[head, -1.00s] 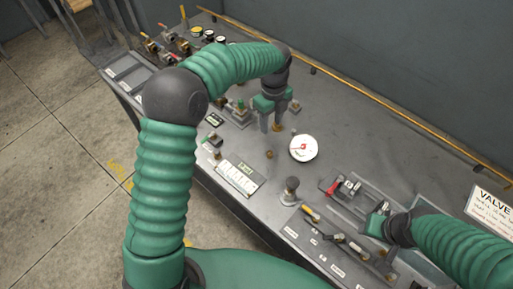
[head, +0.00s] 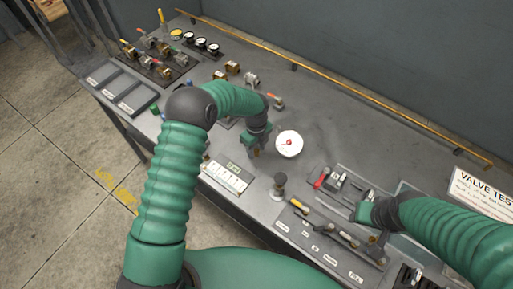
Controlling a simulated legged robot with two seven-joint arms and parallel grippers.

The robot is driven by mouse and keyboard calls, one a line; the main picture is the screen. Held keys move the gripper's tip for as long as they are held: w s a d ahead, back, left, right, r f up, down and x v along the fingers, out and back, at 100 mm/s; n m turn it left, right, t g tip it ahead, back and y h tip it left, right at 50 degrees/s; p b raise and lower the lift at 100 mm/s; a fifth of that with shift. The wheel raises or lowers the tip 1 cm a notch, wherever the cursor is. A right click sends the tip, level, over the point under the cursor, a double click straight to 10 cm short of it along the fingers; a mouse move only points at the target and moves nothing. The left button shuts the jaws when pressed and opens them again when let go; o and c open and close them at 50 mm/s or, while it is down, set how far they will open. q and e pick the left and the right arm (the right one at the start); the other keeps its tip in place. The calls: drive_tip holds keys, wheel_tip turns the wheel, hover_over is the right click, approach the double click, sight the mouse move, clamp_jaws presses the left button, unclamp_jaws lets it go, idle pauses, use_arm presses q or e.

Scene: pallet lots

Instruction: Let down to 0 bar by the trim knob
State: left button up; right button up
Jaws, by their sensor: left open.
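A round white gauge (head: 289,143) with a red mark at its middle sits on the grey bench; its reading is too small to tell. My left gripper (head: 256,153) is open, pointing down just left of the gauge, low over the bench. Whatever lies between and behind its fingers is hidden, and I cannot make out a trim knob there. A black-topped knob on a round grey base (head: 279,187) stands in front of the gauge. My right gripper (head: 361,212) is over the tray at the right; its jaws are too unclear to tell.
A white labelled card (head: 225,176) lies left of the gauge. A tool tray (head: 330,240) and a red-handled tool (head: 321,179) lie at the right. Several valves and small gauges (head: 189,36) fill the far left.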

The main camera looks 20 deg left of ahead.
use_arm(q)
drive_tip(key=shift+d, duration=0.2)
drive_tip(key=c, duration=0.4)
drive_tip(key=shift+r, duration=0.1)
clamp_jaws()
drive_tip(key=shift+a, duration=0.1)
